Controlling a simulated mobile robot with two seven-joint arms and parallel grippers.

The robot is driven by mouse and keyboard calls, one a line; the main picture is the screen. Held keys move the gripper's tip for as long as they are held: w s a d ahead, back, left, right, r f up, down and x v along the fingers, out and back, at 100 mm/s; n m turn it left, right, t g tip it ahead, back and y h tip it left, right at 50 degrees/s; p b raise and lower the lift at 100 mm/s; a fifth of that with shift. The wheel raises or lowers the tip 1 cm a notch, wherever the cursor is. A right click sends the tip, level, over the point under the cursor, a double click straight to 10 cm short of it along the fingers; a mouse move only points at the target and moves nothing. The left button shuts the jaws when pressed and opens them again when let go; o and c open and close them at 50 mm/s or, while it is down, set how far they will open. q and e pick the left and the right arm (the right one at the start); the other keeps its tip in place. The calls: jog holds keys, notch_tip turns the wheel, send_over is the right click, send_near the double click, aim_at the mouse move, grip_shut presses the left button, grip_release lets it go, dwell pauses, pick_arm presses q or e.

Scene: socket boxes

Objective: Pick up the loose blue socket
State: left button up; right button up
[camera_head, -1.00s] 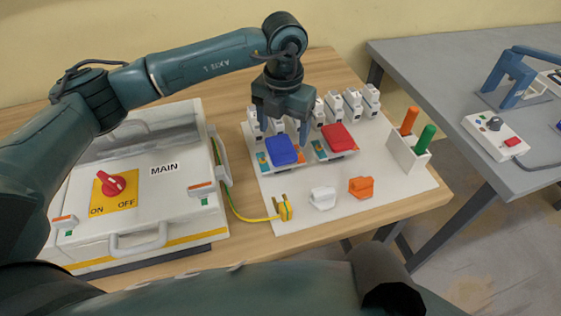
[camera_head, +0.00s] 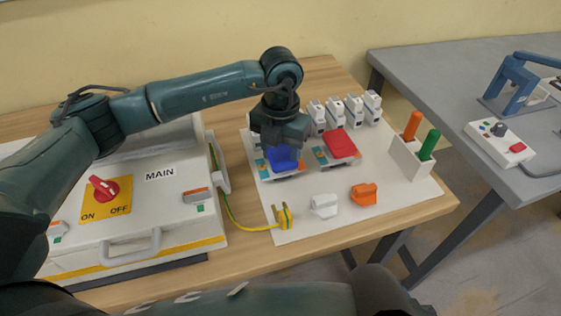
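The blue socket (camera_head: 283,160) sits at its place on a small base with orange and teal marks, on the white board. My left gripper (camera_head: 281,145) points down right over it, with the fingers at its upper part. The gripper body hides the top of the blue socket. I cannot tell whether the fingers are closed on it or only around it. My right gripper is out of view.
A red socket (camera_head: 340,143) is close on the right, with white breakers (camera_head: 336,112) behind. In front lie a white clip (camera_head: 324,205), an orange clip (camera_head: 364,194) and a yellow plug (camera_head: 285,217). A holder (camera_head: 408,158) with orange and green handles stands right; the MAIN box (camera_head: 150,210) is left.

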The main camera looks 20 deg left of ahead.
pick_arm(q)
jog(key=c, duration=0.5)
